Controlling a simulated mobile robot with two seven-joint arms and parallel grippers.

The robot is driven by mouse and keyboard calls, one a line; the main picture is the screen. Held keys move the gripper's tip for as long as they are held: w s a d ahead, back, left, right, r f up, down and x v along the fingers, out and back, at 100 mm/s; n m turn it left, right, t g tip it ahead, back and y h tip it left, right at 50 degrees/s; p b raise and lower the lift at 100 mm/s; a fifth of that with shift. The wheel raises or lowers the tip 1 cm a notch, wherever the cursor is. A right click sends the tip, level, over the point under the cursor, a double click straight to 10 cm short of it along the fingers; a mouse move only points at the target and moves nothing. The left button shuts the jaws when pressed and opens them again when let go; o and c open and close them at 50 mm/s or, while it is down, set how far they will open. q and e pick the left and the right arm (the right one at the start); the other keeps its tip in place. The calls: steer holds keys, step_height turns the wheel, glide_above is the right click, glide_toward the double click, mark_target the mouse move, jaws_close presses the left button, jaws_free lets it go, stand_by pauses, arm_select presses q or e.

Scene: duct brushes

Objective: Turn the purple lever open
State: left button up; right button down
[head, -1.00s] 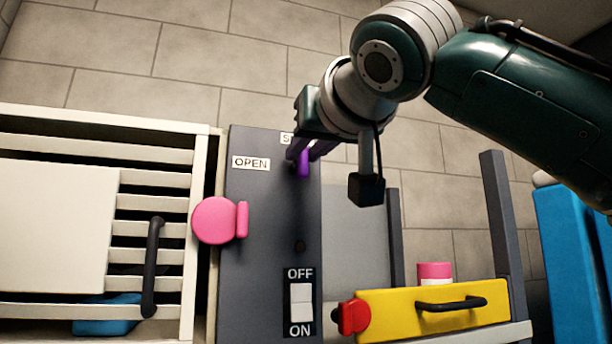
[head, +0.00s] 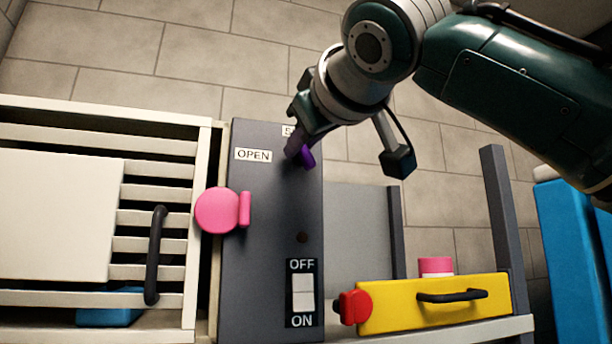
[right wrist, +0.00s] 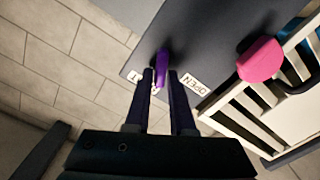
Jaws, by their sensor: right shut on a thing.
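The purple lever (head: 306,158) sits near the top of a dark grey panel (head: 262,205), to the right of the OPEN label (head: 253,155). A second label above it is mostly hidden by my gripper. My right gripper (head: 293,150) is shut on the lever from above and is tilted. In the right wrist view the lever (right wrist: 162,66) shows at the fingertips of my right gripper (right wrist: 164,76), in front of the panel. My left gripper is not in view.
A pink knob (head: 217,210) sticks out at the panel's left edge. An OFF/ON switch (head: 303,292) is low on the panel. A slatted cabinet with a black handle (head: 155,255) stands left. A yellow drawer (head: 430,305) with a red knob (head: 353,307) is at the lower right.

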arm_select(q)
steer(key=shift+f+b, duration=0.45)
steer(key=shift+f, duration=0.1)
arm_select(e)
steer(key=n, duration=0.3)
steer(key=f+n, duration=0.1)
steer(key=n, duration=0.7)
steer(key=shift+f, duration=0.15)
steer(key=shift+w+n, duration=0.1)
steer(key=shift+n, duration=0.3)
steer(key=c, duration=0.9)
jaws_free()
steer(key=shift+a, duration=0.1)
steer(key=shift+o, duration=0.2)
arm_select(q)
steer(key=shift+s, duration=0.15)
arm_select(e)
steer(key=shift+s, duration=0.2)
